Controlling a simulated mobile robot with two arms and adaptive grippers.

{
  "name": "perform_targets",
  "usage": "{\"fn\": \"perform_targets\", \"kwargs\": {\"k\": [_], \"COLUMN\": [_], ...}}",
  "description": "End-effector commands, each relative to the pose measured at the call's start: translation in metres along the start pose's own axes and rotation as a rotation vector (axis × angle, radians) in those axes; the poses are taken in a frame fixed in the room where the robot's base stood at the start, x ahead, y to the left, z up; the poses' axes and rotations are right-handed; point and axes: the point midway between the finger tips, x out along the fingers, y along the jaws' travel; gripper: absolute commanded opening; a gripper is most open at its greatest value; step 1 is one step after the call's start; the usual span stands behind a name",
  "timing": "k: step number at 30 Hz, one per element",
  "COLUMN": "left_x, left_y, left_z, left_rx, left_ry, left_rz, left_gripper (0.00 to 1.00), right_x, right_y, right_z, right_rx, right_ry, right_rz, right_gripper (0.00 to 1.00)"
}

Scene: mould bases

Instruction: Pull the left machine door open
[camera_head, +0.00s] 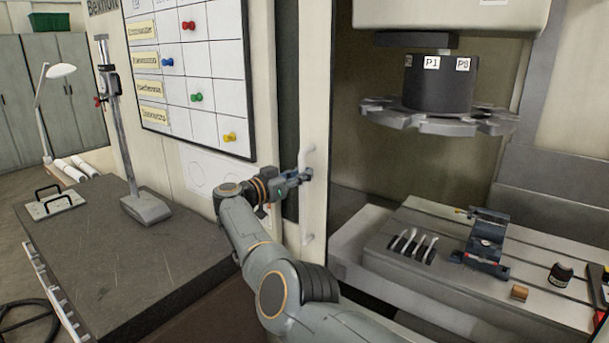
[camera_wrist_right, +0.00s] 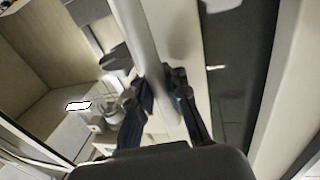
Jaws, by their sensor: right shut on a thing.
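The left machine door (camera_head: 316,120) is a pale upright panel with a long white vertical handle (camera_head: 306,222) on it. The machine stands open to the right of this panel. My right gripper (camera_head: 306,174) is at the upper part of the handle and is shut on it. In the right wrist view the handle (camera_wrist_right: 140,35) runs between the two fingers of the gripper (camera_wrist_right: 160,95). The fingers hide a short stretch of the handle. My left gripper is in neither view.
Inside the machine are a tool carousel (camera_head: 440,118), a slotted bed (camera_head: 400,282), a vise (camera_head: 487,240) and several wrenches. A dark granite table (camera_head: 130,270) with a height gauge (camera_head: 146,207) stands at the left, close to my right arm. A whiteboard (camera_head: 222,80) hangs behind.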

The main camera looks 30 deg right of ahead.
Motion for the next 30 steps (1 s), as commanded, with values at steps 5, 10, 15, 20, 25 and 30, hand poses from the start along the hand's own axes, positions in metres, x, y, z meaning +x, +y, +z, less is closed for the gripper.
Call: {"fn": "perform_targets", "kwargs": {"k": [5, 10, 15, 20, 25, 30], "left_x": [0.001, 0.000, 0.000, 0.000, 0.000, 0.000], "left_y": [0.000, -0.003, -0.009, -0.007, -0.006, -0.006], "left_z": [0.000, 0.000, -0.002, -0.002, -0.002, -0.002], "left_rx": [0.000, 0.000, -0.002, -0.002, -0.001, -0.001], "left_ry": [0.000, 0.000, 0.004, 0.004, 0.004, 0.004], "left_rz": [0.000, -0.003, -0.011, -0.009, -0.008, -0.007], "left_gripper": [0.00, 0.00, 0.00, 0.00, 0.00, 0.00], "right_x": [-0.006, -0.003, -0.004, -0.019, -0.055, -0.091], "right_y": [-0.001, -0.001, -0.001, -0.001, -0.002, -0.002], "right_z": [0.010, 0.006, 0.004, 0.005, 0.005, 0.004], "right_rx": [-0.009, -0.005, -0.003, -0.003, -0.003, -0.004], "right_ry": [-0.016, -0.011, -0.008, -0.008, -0.010, -0.010], "right_rz": [-0.004, -0.002, -0.001, -0.003, -0.006, -0.006], "right_gripper": [0.34, 0.39, 0.39, 0.39, 0.39, 0.39]}}
